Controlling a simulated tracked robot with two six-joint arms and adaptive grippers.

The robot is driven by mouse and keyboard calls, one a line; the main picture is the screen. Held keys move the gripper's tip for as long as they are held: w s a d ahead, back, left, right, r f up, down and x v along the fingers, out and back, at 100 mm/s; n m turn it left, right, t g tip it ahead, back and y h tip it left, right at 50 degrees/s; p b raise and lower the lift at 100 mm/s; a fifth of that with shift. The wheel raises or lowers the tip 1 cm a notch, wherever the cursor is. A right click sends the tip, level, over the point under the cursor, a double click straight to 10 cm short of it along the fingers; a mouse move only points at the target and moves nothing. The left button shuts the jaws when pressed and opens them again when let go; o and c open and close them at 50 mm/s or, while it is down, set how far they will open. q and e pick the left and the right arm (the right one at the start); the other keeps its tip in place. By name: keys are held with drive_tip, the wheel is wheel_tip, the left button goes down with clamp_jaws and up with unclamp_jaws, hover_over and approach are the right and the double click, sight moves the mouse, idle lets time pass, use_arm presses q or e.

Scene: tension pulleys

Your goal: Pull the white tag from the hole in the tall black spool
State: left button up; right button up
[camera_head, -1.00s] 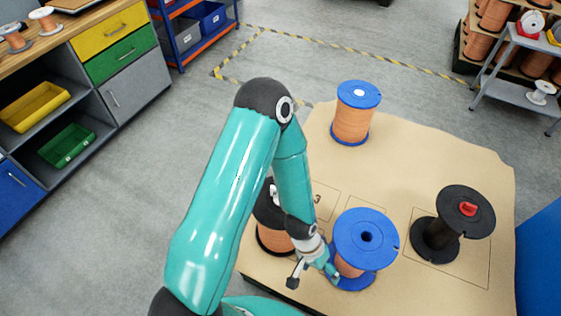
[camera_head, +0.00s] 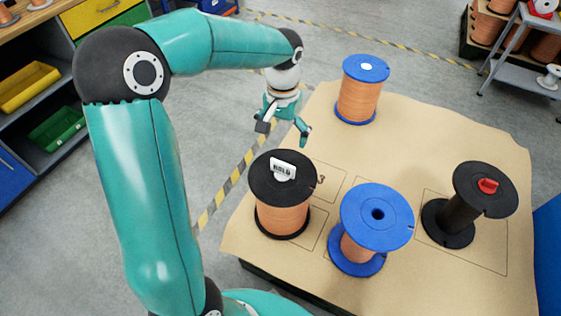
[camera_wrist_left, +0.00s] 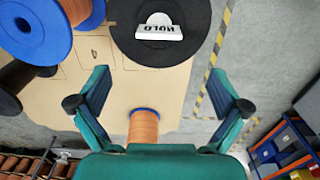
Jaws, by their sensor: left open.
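The white tag (camera_head: 284,169), printed HOLD, stands up from the centre of the top flange of the black spool (camera_head: 283,209), which is wound with copper wire. In the left wrist view the tag (camera_wrist_left: 159,29) and the black flange (camera_wrist_left: 190,45) show at the top, beyond my fingertips. My left gripper (camera_head: 284,132) is open and empty, just behind the black spool and apart from the tag. Its spread fingers also show in the left wrist view (camera_wrist_left: 160,85). My right gripper is not in view.
A blue-flanged spool (camera_head: 376,220) stands close to the right of the black spool. Another blue-topped copper spool (camera_head: 360,92) stands at the back. Bare tabletop (camera_head: 440,125) lies between them.

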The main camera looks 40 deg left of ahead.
sight(283, 163)
use_arm(q)
wheel_tip(283, 163, down, 14)
drive_tip(key=shift+f+b, duration=0.2)
drive_tip(key=shift+b, duration=0.8)
drive_tip(key=c, duration=1.1)
drive_tip(key=shift+w+r+p, duration=0.15)
drive_tip(key=shift+r+p, duration=0.25)
drive_tip(key=shift+r, duration=0.25)
drive_tip(key=shift+r+p, duration=0.65)
drive_tip(key=shift+r, duration=0.35)
drive_tip(key=shift+r+p, duration=1.4)
drive_tip(key=shift+r, duration=0.6)
